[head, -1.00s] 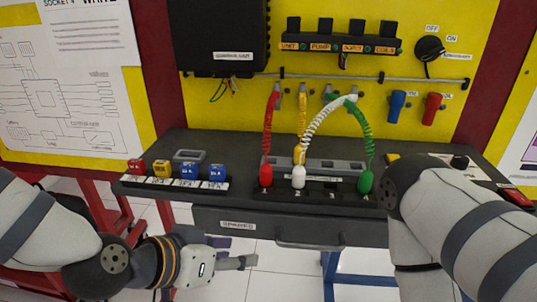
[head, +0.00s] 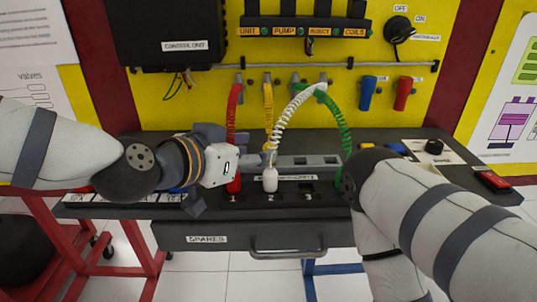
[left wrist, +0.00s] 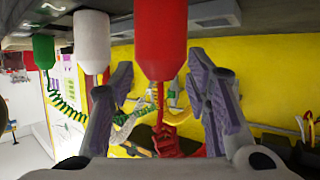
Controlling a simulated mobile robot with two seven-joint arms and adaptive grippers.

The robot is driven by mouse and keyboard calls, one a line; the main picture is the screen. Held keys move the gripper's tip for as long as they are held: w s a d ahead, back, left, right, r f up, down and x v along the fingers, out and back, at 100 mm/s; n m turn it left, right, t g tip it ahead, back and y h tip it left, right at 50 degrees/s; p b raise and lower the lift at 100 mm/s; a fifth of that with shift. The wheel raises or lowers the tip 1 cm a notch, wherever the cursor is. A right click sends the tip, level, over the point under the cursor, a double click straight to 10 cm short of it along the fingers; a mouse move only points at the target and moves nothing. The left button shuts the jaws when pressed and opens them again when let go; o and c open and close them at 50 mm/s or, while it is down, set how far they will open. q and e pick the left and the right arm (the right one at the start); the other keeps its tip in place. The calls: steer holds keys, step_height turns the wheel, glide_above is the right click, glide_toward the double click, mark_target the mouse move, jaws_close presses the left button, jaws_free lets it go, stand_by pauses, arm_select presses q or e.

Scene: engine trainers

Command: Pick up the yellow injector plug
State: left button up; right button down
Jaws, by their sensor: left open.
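The yellow injector plug is mostly hidden behind the white plug (head: 270,179) and my left gripper in the head view. Its yellow coiled cord (head: 268,103) rises to the panel. My left gripper (head: 252,160) is over the bench beside the red plug (head: 234,184) and white plug. In the left wrist view its two fingers (left wrist: 160,85) stand apart and empty. The red plug (left wrist: 160,35) hangs large in front of them in this upside-down picture. Part of the yellow cord (left wrist: 180,107) shows behind it. My right gripper is out of view.
The green cord (head: 335,115) curves down behind my right arm; the green plug (left wrist: 44,52) shows in the left wrist view. A grey socket rail (head: 315,161) lies behind the front plugs. A drawer (head: 205,239) is below the bench.

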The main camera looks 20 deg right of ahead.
mark_target(266, 149)
arm_select(q)
steer(key=x, duration=0.3)
steer(key=shift+d+f, duration=0.15)
steer(key=shift+d, duration=0.15)
steer(key=c, duration=1)
steer(key=shift+c, duration=0.2)
